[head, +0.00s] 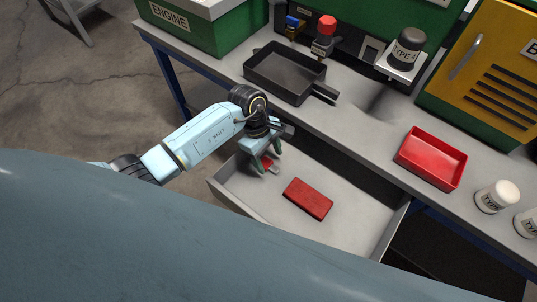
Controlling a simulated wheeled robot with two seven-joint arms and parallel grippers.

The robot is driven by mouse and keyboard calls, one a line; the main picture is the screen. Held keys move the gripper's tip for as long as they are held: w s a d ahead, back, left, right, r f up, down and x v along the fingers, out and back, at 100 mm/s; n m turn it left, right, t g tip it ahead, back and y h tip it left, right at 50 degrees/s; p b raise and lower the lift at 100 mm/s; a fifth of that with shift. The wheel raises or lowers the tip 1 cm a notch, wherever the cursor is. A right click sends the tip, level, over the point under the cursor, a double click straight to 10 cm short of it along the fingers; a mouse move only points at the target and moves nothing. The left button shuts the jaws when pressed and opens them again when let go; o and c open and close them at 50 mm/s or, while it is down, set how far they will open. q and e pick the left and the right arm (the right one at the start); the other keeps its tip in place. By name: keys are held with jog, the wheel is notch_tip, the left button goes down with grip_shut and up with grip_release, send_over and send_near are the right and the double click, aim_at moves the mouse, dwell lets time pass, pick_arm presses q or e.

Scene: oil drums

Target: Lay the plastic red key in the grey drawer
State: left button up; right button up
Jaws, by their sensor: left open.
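The grey drawer (378,222) is pulled out below the workbench. My left gripper (266,168) is open and points down into the left part of the drawer. A small red piece, which looks like the plastic red key (266,161), shows at its fingers and is partly hidden by them. I cannot tell whether it touches the drawer floor. A red rectangular block (308,198) lies flat in the middle of the drawer, to the right of the gripper. My right gripper is out of view.
On the grey workbench (365,135) stand a black pan (283,72), a red tray (431,158) and white canisters (497,196). A dark canister (407,48) sits on a white stand. A green ENGINE box (185,25) is at the back left. The drawer's right part is clear.

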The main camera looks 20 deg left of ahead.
pick_arm(q)
jog(key=shift+a+r, duration=0.1)
jog(key=shift+r, duration=0.15)
jog(key=p+v, duration=0.2)
jog(key=v, duration=1)
jog(key=shift+r+p, duration=0.4)
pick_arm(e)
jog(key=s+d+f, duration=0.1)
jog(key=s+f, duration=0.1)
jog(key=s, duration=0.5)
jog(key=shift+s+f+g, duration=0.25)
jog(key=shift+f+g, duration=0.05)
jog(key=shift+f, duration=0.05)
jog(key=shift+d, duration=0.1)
